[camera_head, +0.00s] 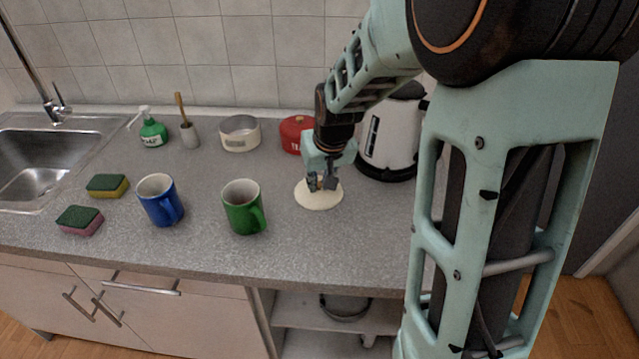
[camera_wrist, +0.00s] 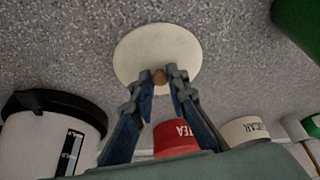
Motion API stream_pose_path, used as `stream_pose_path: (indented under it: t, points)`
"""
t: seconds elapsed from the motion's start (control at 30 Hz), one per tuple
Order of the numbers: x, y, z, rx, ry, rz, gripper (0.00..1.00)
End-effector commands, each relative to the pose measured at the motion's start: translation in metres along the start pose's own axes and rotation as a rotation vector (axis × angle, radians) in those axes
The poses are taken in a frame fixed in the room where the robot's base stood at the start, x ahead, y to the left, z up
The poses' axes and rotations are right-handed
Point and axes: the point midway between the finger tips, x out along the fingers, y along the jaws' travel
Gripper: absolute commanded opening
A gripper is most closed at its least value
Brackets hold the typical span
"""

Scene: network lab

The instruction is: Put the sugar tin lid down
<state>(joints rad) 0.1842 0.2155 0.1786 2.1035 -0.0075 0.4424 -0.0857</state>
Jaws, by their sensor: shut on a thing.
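The sugar tin lid (camera_head: 312,201) is a flat cream disc with a small brown knob. It is level at the counter's surface or just above it, right of the green mug; I cannot tell if it touches. My gripper (camera_head: 321,184) points down and is shut on the knob. In the wrist view, the lid (camera_wrist: 150,45) lies beyond the fingertips (camera_wrist: 160,78), with the knob between them. The cream sugar tin (camera_head: 240,139) stands open at the back of the counter; it also shows in the wrist view (camera_wrist: 243,134).
A red tea tin (camera_head: 292,136) stands behind my gripper, and a white kettle (camera_head: 388,140) is close on the right. A green mug (camera_head: 243,210) and a blue mug (camera_head: 159,203) stand to the left. Bare counter (camera_head: 330,240) lies in front of the lid.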

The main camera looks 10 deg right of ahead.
Motion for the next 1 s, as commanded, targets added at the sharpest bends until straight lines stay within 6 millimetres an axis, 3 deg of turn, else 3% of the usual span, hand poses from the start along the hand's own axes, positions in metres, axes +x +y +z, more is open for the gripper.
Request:
stream_pose_path:
  t: [0.23,0.27,0.4,0.77,1.0]
  points:
    - [0.003,0.000,0.001,0.000,0.000,0.000,0.00]
    - [0.003,0.000,0.001,0.000,0.000,0.000,0.15]
    - [0.002,0.000,0.001,0.000,-0.001,0.000,0.31]
    - [0.000,0.000,0.001,0.000,-0.002,0.000,0.32]
    - [-0.030,0.001,-0.002,0.001,0.004,0.002,0.32]
